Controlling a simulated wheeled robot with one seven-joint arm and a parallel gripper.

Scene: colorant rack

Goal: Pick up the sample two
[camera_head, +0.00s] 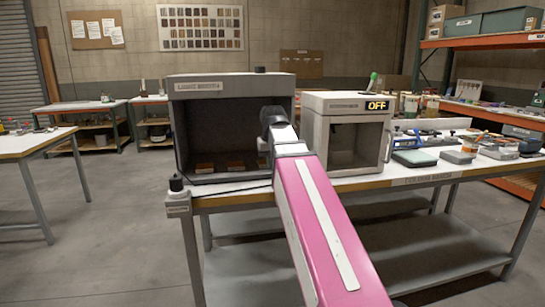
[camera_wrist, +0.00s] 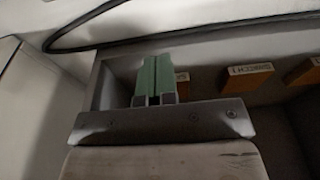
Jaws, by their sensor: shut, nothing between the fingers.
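Three orange-brown sample blocks with pale labels lie in the dark light booth (camera_head: 180,130) in the head view: a left one (camera_head: 205,167), a middle one (camera_head: 237,166) and a right one (camera_head: 262,165), partly hidden by my arm. In the wrist view a left block (camera_wrist: 183,88), a middle block (camera_wrist: 246,78) and a right block (camera_wrist: 304,74) show. Their labels are too blurred to tell which is sample two. My gripper (camera_wrist: 155,72), with green fingers, is shut and empty, close beside the left block, which it partly covers. My fingers are hidden in the head view.
The booth's walls and top enclose the blocks. A smaller cabinet (camera_head: 345,107) with an OFF display stands to its right. A small post device (camera_head: 178,200) sits at the table's left front corner. A dark cable (camera_wrist: 95,15) crosses the wrist view.

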